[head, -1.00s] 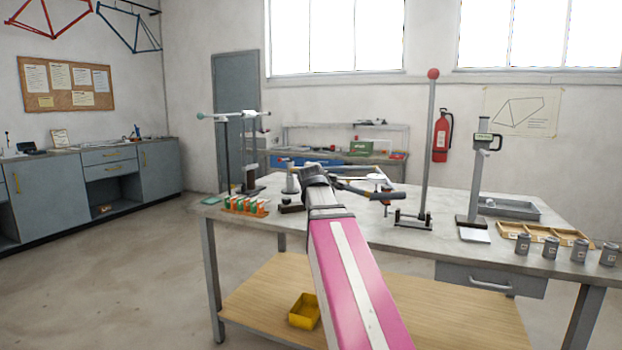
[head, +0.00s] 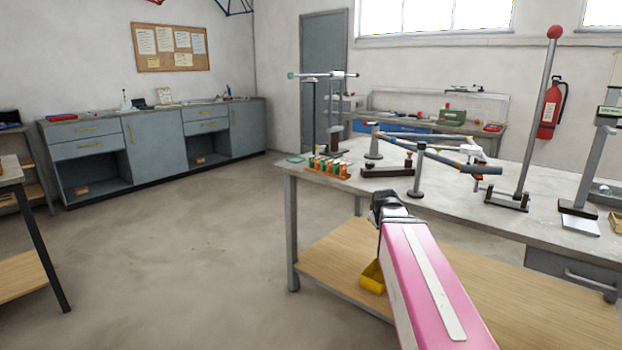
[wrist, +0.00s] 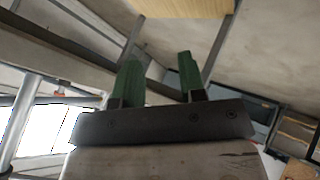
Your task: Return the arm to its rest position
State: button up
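My arm's pink and white link (head: 428,280) reaches up from the bottom of the head view. Its dark end joint (head: 390,208) appears in front of the workbench's near edge. The gripper itself is hidden beyond that joint in the head view. In the wrist view my gripper (wrist: 158,66) shows two green fingers standing apart, with nothing between them. The wrist picture is tilted, with floor and furniture beyond the fingers.
The workbench (head: 468,212) carries a frame jig with tubes (head: 440,157), a tall red-topped post (head: 540,115) and small orange-green parts (head: 328,168). A yellow bin (head: 373,277) sits on its lower shelf. Open floor (head: 190,265) lies left, before grey cabinets (head: 160,140).

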jog(key=s+a+f+m+g+y, duration=0.1)
jog(key=s+a+f+m+g, duration=0.2)
jog(key=s+f, duration=0.6)
jog(key=s+a+f+m+g+y, duration=0.1)
jog(key=s+a+f+m+g, duration=0.2)
jog(key=s+f, duration=0.6)
notch_tip(320, 180, down, 4)
jog(key=shift+a+f+m+g, duration=0.15)
jog(key=shift+a+m+g, duration=0.25)
jog(key=shift+g, duration=0.7)
